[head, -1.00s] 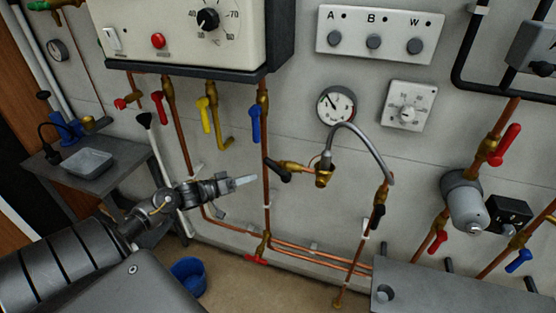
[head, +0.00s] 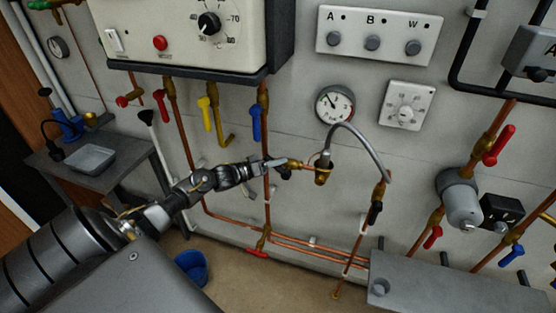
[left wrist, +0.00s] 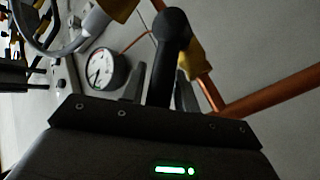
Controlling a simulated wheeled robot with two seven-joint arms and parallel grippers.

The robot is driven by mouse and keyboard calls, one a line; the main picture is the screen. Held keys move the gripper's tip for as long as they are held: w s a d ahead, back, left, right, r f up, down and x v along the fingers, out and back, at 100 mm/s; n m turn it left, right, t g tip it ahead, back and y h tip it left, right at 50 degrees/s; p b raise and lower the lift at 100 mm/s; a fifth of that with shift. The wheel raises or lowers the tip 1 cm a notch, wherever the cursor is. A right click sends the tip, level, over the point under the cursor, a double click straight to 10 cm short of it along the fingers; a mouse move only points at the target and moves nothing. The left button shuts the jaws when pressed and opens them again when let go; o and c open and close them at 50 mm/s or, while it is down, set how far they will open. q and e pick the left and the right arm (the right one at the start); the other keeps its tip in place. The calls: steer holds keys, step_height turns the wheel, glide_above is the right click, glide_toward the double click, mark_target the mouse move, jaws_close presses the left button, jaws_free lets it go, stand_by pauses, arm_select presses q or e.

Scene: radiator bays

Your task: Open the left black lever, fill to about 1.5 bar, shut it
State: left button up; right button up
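The left black lever (head: 285,173) sits on the brass valve at the left end of the grey braided hose (head: 371,151). My left gripper (head: 274,163) is at this lever and partly covers it. In the left wrist view the black lever (left wrist: 164,62) stands between my two fingers (left wrist: 158,88), which look apart, with a small gap on one side. A second black lever (head: 376,212) hangs at the hose's right end. The round pressure gauge (head: 335,104) has its needle toward the upper left; I cannot read its value. My right gripper is not in view.
A blue lever (head: 256,124) and a yellow lever (head: 206,114) hang under the boiler (head: 180,30), above my left gripper. Copper pipes run close around it. A grey table (head: 54,166) stands at left, a blue bucket (head: 191,268) on the floor.

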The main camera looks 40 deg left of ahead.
arm_select(q)
steer(key=shift+w+d, duration=0.15)
steer(key=shift+w, duration=0.1)
jaws_close()
